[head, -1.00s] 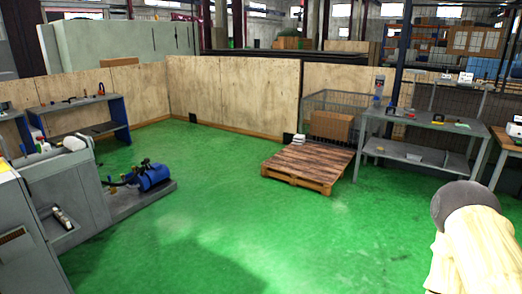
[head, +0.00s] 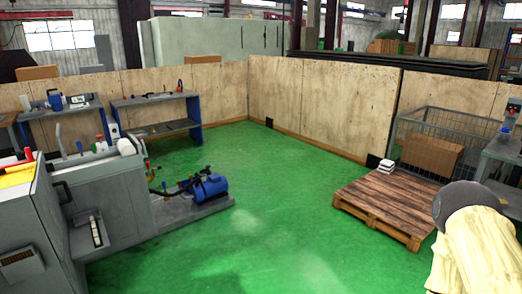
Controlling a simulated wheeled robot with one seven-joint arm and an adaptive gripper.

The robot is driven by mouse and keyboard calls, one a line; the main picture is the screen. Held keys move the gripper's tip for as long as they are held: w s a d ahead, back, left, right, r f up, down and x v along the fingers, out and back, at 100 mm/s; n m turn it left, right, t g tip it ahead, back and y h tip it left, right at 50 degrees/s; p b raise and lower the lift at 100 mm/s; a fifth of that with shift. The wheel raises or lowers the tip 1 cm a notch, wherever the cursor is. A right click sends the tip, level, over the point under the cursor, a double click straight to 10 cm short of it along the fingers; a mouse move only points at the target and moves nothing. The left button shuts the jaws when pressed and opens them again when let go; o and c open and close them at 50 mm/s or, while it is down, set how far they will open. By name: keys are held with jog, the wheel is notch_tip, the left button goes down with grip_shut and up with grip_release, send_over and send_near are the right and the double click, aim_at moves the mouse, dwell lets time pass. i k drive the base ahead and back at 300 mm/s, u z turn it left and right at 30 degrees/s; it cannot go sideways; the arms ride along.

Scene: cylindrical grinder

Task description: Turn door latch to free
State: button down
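A grey machine (head: 105,195), apparently the cylindrical grinder, stands at the left edge of the head view. A nearer grey cabinet part (head: 40,235) of it is cut off by the frame edge. I cannot make out a door latch in this view. Part of my own arm, cream with a dark round cap, shows at the lower right. My gripper is not in view.
Open green floor (head: 260,235) lies in the middle. A blue pump unit (head: 208,186) sits low beside the machine. A wooden pallet (head: 395,203) and a wire cage (head: 460,125) stand at right. A workbench (head: 155,110) stands by the plywood wall (head: 330,103).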

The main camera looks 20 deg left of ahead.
aim_at(50, 167)
jog(key=u, duration=0.85)
jog(key=i, duration=1.6)
jog(key=u, duration=1.1)
jog(key=i, duration=1.9)
jog(key=u, duration=0.45)
